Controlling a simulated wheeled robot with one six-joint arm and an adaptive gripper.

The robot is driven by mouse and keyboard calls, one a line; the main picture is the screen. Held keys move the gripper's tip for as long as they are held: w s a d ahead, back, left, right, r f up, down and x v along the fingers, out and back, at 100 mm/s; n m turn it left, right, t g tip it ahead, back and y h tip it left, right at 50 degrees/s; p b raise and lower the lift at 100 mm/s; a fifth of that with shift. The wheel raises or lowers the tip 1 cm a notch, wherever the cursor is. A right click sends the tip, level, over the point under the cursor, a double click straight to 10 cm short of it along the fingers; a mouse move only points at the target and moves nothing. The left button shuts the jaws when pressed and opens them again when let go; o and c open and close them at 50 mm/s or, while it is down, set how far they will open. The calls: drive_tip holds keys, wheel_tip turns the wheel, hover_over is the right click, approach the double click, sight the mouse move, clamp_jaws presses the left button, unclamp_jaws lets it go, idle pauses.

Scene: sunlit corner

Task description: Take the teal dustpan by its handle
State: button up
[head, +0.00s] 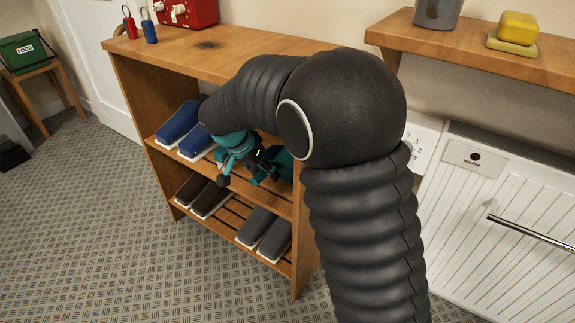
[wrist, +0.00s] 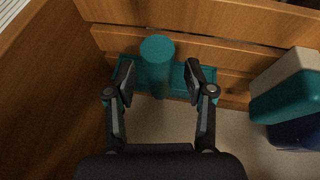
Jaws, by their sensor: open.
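The teal dustpan (wrist: 157,58) is in the wrist view, with its rounded handle pointing up toward the camera. Its wider pan lies behind and below the handle, across the wooden slats. My gripper (wrist: 160,82) is open, with one finger on each side of the handle in the picture. I cannot tell whether either finger touches it. In the head view the dustpan (head: 286,163) is on the upper shelf, partly hidden by my arm. My gripper (head: 243,180) shows there at the front of that shelf.
Blue shoes (head: 180,122) stand left of my gripper on the same shelf. Brown shoes (head: 203,196) and grey shoes (head: 264,232) are on the lower shelf. In the wrist view a side panel (wrist: 45,85) is at left and a pale-and-teal item (wrist: 290,85) at right.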

drive_tip(key=shift+w+d+f, duration=0.1)
drive_tip(key=shift+d+f, duration=0.15)
drive_tip(key=shift+f, duration=0.35)
clamp_jaws()
drive_tip(key=shift+r, duration=0.1)
